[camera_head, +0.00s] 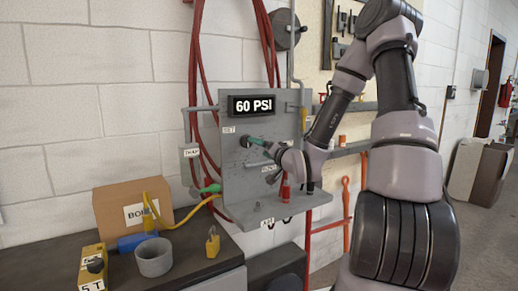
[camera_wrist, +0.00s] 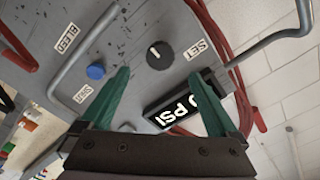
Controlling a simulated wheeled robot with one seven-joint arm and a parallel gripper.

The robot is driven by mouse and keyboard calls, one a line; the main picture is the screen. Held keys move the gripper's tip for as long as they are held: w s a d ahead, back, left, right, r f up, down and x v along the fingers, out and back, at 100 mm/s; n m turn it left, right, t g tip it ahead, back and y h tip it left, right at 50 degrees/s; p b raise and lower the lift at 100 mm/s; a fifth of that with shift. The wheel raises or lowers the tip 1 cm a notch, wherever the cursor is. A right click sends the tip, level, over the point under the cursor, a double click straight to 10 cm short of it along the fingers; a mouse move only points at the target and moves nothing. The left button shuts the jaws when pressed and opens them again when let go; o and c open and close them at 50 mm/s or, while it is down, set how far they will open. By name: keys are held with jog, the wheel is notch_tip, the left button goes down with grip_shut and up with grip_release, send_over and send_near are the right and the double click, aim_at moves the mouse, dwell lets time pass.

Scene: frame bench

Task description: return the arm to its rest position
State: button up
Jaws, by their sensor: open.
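My arm (camera_head: 400,125) reaches up and over on the right in the head view, bending down to the grey panel. My gripper (camera_head: 252,140) is at the panel's front, below the 60 PSI display (camera_head: 253,106). In the wrist view, my gripper (camera_wrist: 165,73) has its green fingers spread apart with nothing between them. A dark round knob (camera_wrist: 160,55) with a white mark, near a SET label, lies beyond the fingertips. I cannot tell the exact gap to the panel. The display is partly hidden behind the right finger there.
A blue button (camera_wrist: 95,72) sits on the panel (camera_head: 235,195). Red hoses (camera_head: 196,70) hang beside it. A cardboard box (camera_head: 130,208), grey cup (camera_head: 154,257) and yellow padlock (camera_head: 212,243) stand on the bench at left. Open floor shows at far right.

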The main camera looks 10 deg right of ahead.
jog(key=s+d+r+n+g+h, duration=0.2)
jog(key=s+d+r+g+h, duration=0.35)
jog(key=s+r+g, duration=0.35)
jog(key=s+a+r+y, duration=0.1)
jog(key=s+r, duration=0.1)
jog(key=s, duration=0.8)
jog(key=s+a+r+g+y, duration=0.1)
jog(key=s+r, duration=0.2)
jog(key=s, duration=0.8)
jog(key=shift+a+m, duration=0.3)
jog(key=shift+m, duration=0.1)
jog(key=shift+w, duration=0.1)
dwell(1.2)
